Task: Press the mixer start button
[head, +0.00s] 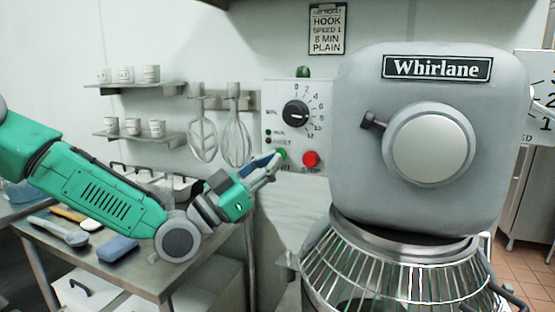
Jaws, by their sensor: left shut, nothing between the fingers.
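The large grey mixer (350,160), labelled "Whirlane", fills the right half of the head view. Its white control panel (320,120) is on the left side, with a black timer dial (296,114), a red stop button (310,159) and a green start button (281,155). My left gripper (276,160) is shut and empty. Its fingertips are at the green button and partly cover it; I cannot tell whether they touch it. My right gripper is not in view.
A wire bowl guard (385,270) bulges out below the mixer head. A metal table (140,277) with a scoop (62,232) and a blue sponge (118,248) stands under my left arm. Whisks (237,140) hang on the wall behind the gripper.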

